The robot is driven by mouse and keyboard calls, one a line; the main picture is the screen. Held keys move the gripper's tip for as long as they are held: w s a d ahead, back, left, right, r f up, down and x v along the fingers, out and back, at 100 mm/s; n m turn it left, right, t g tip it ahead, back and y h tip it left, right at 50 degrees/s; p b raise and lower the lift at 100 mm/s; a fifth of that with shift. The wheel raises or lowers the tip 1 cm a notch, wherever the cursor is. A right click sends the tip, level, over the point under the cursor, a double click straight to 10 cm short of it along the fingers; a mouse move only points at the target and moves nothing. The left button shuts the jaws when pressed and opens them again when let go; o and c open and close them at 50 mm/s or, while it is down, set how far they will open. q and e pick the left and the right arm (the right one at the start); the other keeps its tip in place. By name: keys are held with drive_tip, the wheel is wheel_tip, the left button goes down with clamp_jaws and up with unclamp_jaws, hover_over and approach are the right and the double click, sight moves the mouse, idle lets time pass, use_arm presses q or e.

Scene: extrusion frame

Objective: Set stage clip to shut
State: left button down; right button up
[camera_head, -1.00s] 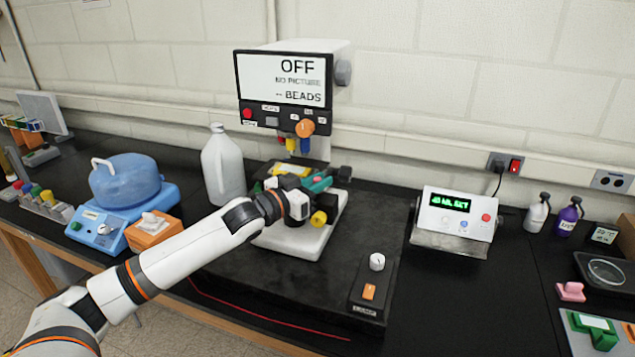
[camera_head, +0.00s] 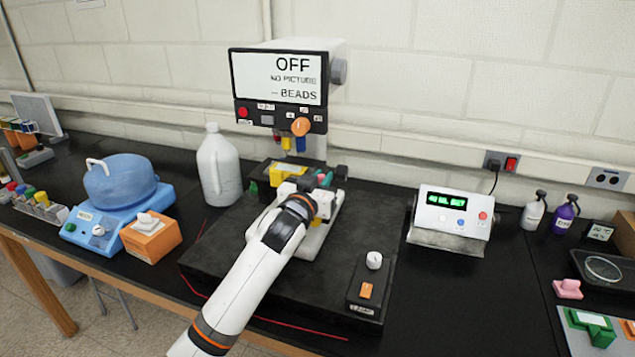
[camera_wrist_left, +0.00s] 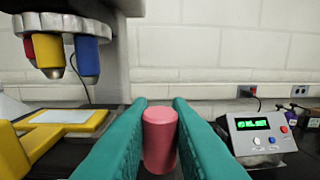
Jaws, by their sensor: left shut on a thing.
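My left gripper (camera_head: 322,180) is over the stage, right of the yellow frame. In the left wrist view its teal fingers (camera_wrist_left: 160,130) are shut on an upright pinkish-red cylinder (camera_wrist_left: 160,140). I cannot tell what the cylinder joins to below, or make out the stage clip's position. My right gripper is not in view.
The objective lenses (camera_wrist_left: 62,50) hang above the yellow frame. The screen (camera_head: 280,78) reads OFF. A white jug (camera_head: 219,165) stands left of the base, a control box (camera_head: 450,218) right of it. A lamp switch (camera_head: 366,291) sits at the base's front right.

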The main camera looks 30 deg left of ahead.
use_arm(q)
drive_tip(key=n+y, duration=0.1)
drive_tip(key=n+y+b, duration=0.1)
drive_tip(key=shift+w+d+f+g+y, duration=0.2)
drive_tip(key=shift+w+g+y, duration=0.1)
drive_tip(key=shift+w+y, duration=0.1)
drive_tip(key=n+g+y+b, duration=0.1)
drive_tip(key=y+b, duration=0.1)
drive_tip(key=w+n+g+y+b, duration=0.1)
drive_tip(key=b, duration=0.1)
drive_tip(key=n+g+y+b, duration=0.1)
drive_tip(key=n+y+b, duration=0.1)
drive_tip(key=shift+w+f+y, duration=0.1)
drive_tip(key=shift+w+y, duration=0.2)
drive_tip(key=shift+w+a+r+n+g+y+b, duration=0.1)
drive_tip(key=shift+r+n+g+y+b, duration=0.05)
drive_tip(key=shift+n+g+y+b, duration=0.35)
drive_tip(key=shift+w+r+n+g+y+b, duration=0.1)
drive_tip(key=shift+r+n+g+y+b, duration=0.15)
drive_tip(key=shift+g+b, duration=0.35)
drive_tip(key=shift+f, duration=0.1)
drive_tip(key=c, duration=1.4)
unclamp_jaws()
drive_tip(key=shift+o, duration=0.2)
